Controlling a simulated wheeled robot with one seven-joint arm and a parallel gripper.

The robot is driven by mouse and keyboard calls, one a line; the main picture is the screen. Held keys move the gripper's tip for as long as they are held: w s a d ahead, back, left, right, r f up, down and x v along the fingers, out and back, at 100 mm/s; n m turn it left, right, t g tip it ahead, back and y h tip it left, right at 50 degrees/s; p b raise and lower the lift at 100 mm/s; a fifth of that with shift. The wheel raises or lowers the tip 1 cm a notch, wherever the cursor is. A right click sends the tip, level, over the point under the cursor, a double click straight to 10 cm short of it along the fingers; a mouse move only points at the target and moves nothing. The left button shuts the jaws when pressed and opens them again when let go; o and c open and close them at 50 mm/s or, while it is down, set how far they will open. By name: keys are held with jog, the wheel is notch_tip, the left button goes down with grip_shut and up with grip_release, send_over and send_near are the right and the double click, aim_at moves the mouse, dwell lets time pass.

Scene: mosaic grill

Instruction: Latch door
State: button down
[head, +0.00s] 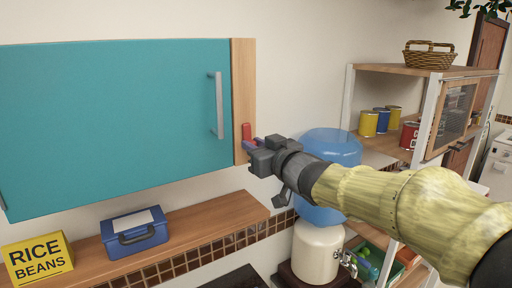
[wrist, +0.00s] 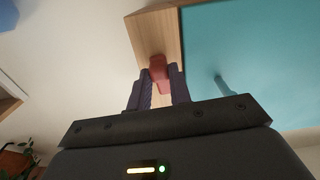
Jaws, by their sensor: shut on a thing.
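A teal cabinet door (head: 120,115) with a grey vertical bar handle (head: 219,105) sits flat against its wooden frame (head: 243,85) on the wall. A small red latch (head: 247,131) is on the lower part of the frame's right strip. My gripper (head: 254,142) is at this latch, its fingers partly hidden by the gripper body in the head view. In the wrist view the red latch (wrist: 158,72) is between the two purple fingers of my gripper (wrist: 159,84). My gripper is shut on it. The teal door (wrist: 255,60) shows at the right there.
A wooden shelf (head: 190,228) below the cabinet holds a blue box (head: 135,232) and a yellow rice-and-beans box (head: 38,258). A shelf rack (head: 435,72) with cans stands at the right.

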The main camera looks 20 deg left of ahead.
jog(key=n+b, duration=0.2)
jog(key=n, duration=0.3)
jog(key=n+b, duration=0.3)
jog(key=n, duration=0.3)
jog(key=n+b, duration=0.3)
jog(key=n, duration=0.3)
jog(key=shift+s+a+f, duration=0.15)
jog(key=shift+a+f, duration=0.05)
jog(key=shift+f, duration=0.15)
jog(key=shift+n, duration=0.4)
jog(key=c, duration=1.3)
grip_release()
